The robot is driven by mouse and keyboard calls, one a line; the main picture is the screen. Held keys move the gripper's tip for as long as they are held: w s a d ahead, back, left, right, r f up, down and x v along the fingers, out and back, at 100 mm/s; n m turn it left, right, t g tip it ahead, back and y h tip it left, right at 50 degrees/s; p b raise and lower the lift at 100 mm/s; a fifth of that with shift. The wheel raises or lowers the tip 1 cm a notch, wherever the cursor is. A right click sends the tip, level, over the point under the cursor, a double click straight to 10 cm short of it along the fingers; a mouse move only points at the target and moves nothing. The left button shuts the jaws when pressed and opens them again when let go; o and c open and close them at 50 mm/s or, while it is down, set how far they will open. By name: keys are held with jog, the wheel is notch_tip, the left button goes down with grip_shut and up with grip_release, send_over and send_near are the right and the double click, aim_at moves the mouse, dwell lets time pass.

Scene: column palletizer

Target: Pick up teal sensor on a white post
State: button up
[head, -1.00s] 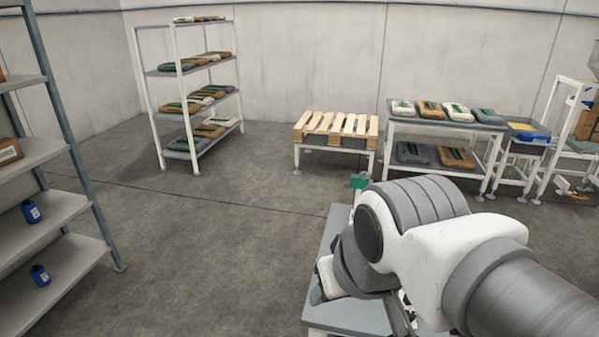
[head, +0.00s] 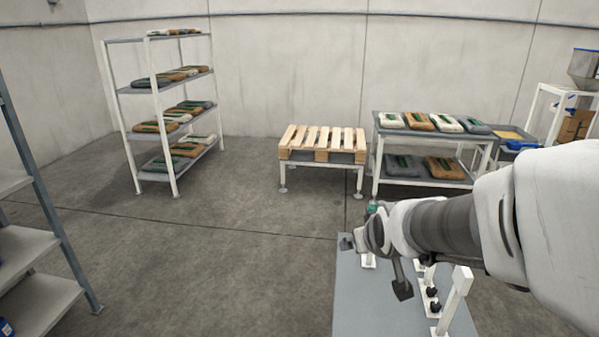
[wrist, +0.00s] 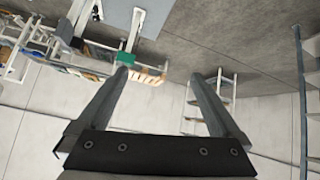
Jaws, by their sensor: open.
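The teal sensor (head: 372,208) shows in the head view just above my wrist, partly hidden behind it. Its white post (head: 368,261) stands on the grey table (head: 362,305), with only the foot showing below my gripper. In the wrist view the teal sensor (wrist: 125,59) and white post (wrist: 136,32) appear upside down, at the tip of the left finger and not between the fingers. My gripper (wrist: 159,75) is open and empty. In the head view my gripper (head: 374,266) hangs over the table's far left part. Whether a finger touches the sensor I cannot tell.
A white stand with black knobs (head: 433,292) and a white upright (head: 455,297) are on the same table, right of my gripper. Behind are a wooden pallet (head: 322,142) on a stand, a bench with sacks (head: 433,133) and shelving (head: 160,110).

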jog(key=w+d+f+t, duration=0.2)
jog(key=w+f, duration=0.3)
jog(key=w, duration=0.2)
jog(key=m+t+h, duration=0.3)
jog(key=m+t, duration=0.1)
jog(key=t, duration=0.2)
send_near(377, 209)
jog(key=shift+n, duration=0.3)
jog(key=shift+f+p+x, duration=0.2)
jog(key=shift+x, duration=1.8)
jog(key=shift+f+p+x, duration=0.2)
jog(key=shift+f+x, duration=0.05)
jog(key=shift+x, duration=1.8)
jog(key=shift+f+p+x, duration=0.2)
jog(key=shift+x, duration=1.8)
grip_shut()
